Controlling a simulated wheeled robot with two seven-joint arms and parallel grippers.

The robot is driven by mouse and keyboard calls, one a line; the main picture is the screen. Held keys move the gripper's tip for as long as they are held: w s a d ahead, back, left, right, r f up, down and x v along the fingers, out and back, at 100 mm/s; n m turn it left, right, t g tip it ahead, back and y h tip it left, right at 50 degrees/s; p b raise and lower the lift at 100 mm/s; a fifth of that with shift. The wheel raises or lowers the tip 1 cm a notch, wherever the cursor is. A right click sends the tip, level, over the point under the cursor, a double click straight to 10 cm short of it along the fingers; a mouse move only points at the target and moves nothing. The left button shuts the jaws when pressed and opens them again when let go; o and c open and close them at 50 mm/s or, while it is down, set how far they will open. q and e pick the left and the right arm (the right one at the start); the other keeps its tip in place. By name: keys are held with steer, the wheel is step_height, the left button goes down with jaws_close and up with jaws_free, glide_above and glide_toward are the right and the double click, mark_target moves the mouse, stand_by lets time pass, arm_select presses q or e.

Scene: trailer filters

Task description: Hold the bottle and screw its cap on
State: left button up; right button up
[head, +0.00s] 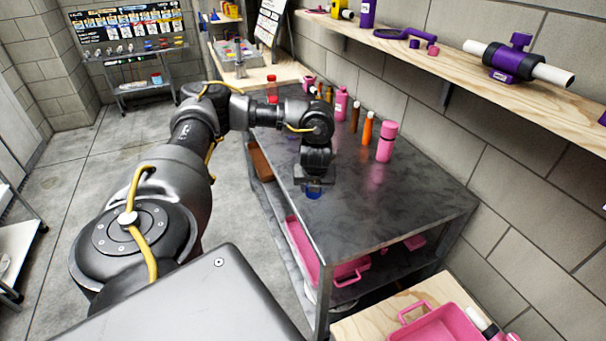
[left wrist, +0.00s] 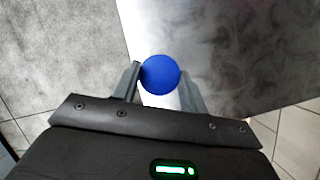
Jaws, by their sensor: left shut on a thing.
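My left gripper (head: 314,186) is low over the near left part of the dark metal table (head: 400,205), pointing down. It is shut on a blue round thing (head: 314,193), which looks like a cap. In the left wrist view my left gripper (left wrist: 160,88) has a finger on each side of the blue disc (left wrist: 160,75), near the table's edge. I cannot tell whether a bottle is under it. A pink bottle (head: 386,142) stands upright at the table's right side, apart from the gripper. My right gripper is not in view.
Other bottles, among them orange (head: 367,129), brown (head: 354,115) and pink (head: 340,103), stand along the table's back by the wall. A wooden shelf (head: 450,65) hangs above them. A pink tray (head: 435,325) is at the front right. The table's near right is clear.

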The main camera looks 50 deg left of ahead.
arm_select(q)
steer(key=d+f+n, duration=0.1)
steer(key=d+n, duration=0.1)
steer(key=d, duration=0.1)
steer(key=d+f+n+g, duration=0.1)
steer(key=d+n, duration=0.1)
steer(key=d, duration=0.2)
steer(key=d+f+n+g+y, duration=0.1)
steer(key=d+n, duration=0.1)
steer(key=d, duration=0.2)
steer(key=shift+s+f, duration=0.2)
steer(key=shift+s, duration=0.1)
steer(key=s+d+f+n+g+h, duration=0.1)
steer(key=s+d+n+g+h, duration=0.1)
steer(key=s+d+n, duration=0.4)
steer(key=s+d+f+n+g+h, duration=0.2)
steer(key=s+d+n, duration=0.4)
steer(key=d+n, duration=0.5)
steer(key=shift+s+n+g+h, duration=0.35)
steer(key=shift+n+g, duration=0.35)
steer(key=shift+n, duration=0.8)
steer(key=shift+f, duration=0.15)
